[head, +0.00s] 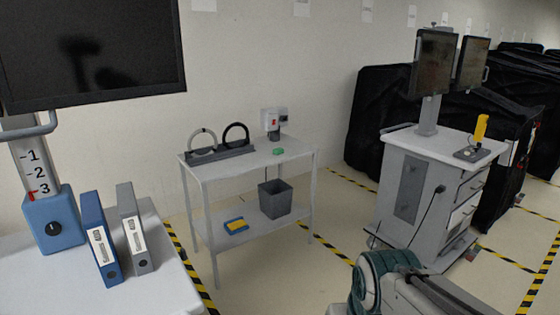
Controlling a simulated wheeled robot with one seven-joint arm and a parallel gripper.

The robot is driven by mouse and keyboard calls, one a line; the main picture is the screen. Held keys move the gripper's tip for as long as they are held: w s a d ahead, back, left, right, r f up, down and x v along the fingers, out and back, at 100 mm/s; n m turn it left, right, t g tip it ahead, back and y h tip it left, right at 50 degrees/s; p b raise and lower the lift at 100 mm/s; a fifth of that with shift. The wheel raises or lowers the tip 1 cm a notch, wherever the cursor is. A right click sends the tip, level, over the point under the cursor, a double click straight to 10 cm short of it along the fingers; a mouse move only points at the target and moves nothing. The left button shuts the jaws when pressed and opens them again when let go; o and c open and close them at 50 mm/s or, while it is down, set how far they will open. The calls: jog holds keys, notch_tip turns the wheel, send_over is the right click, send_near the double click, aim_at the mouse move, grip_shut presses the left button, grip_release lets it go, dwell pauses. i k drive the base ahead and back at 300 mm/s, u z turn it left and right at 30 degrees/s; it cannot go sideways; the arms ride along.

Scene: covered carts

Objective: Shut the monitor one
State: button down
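A white-grey cart (405,190) stands at the right and carries two monitors (434,62) (472,62) on a post. Its right face has stacked drawers; the upper drawer (473,186) looks flush. A brighter white drawer front (461,214) sits below it; I cannot tell how far it stands out. The lowest part of that face is small and partly hidden by the cart's side. Another large dark monitor (95,50) stands at the left, on a post above a white surface. My arm shows at the bottom right, in front of the cart; my gripper is not in view.
A white two-shelf table (240,163) by the wall holds a grey bin (275,199). Blue (101,240) and grey (135,230) binders stand on the left surface (150,285). Black covered carts (378,130) fill the back right. Open floor with striped tape lies between.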

aim_at(435, 54)
jog(key=i, duration=1.85)
jog(key=z, duration=0.95)
jog(key=i, duration=1.85)
jog(key=z, duration=0.95)
